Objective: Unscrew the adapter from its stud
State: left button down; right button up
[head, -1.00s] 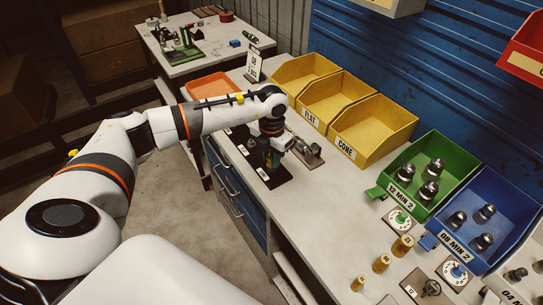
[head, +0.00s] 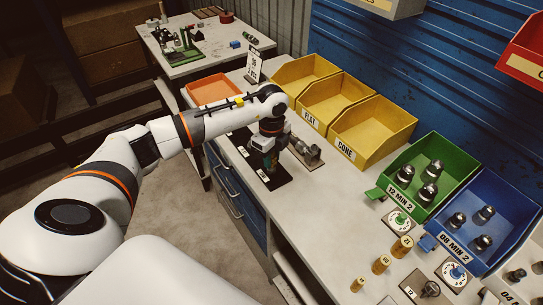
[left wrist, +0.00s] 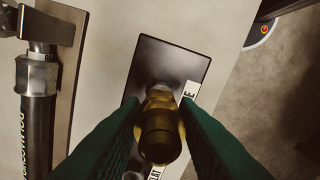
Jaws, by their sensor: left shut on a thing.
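The adapter (left wrist: 160,128) is a brass and dark metal fitting, seen end-on in the left wrist view. It stands over a black plate (left wrist: 185,62) on the bench; its stud is hidden beneath it. My left gripper (left wrist: 160,112) points down, with its green fingers shut on the adapter from both sides. In the head view my left gripper (head: 265,158) is over the black plate near the bench's front edge, and the adapter is mostly hidden by the fingers. My right gripper is in neither view.
A hose with a metal end fitting (left wrist: 37,75) lies close beside the plate. Yellow bins (head: 335,98) stand behind, and green (head: 418,178) and blue (head: 480,215) bins are at the right. An orange tray (head: 213,88) is at the left.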

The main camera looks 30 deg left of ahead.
pick_arm(q)
jog(key=shift+r+p, duration=2.7)
jog(key=shift+r, duration=1.1)
